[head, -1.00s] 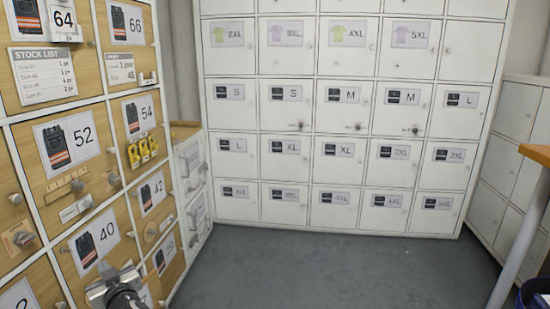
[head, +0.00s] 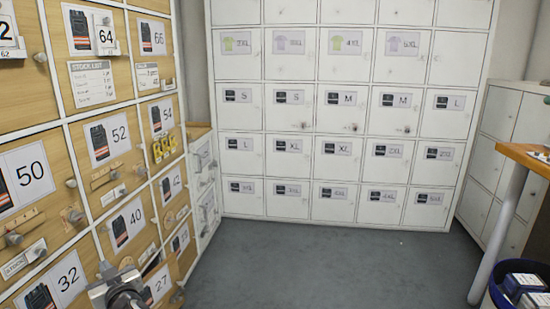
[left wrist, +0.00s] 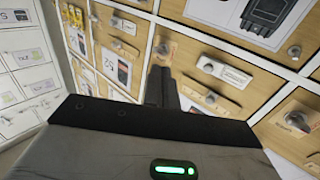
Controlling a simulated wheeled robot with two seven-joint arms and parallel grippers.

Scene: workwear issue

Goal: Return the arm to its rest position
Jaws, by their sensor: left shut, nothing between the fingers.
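My left gripper (head: 128,280) is at the bottom left of the head view, in front of the wooden locker doors with trouser pictures, near the doors marked 40 (head: 128,225) and 27 (head: 160,288). In the left wrist view my left gripper (left wrist: 162,85) is shut and empty, with its fingers pointing toward the wooden doors (left wrist: 240,55). A small gap seems to lie between the fingers and the doors, but I cannot tell exactly. My right gripper is not in view.
White lockers with size labels (head: 345,116) fill the back wall. Knobs (head: 110,227) stick out from the wooden doors. A table (head: 525,155) stands at the right, with a blue bin (head: 492,290) holding boxes below. The grey floor (head: 330,260) between is clear.

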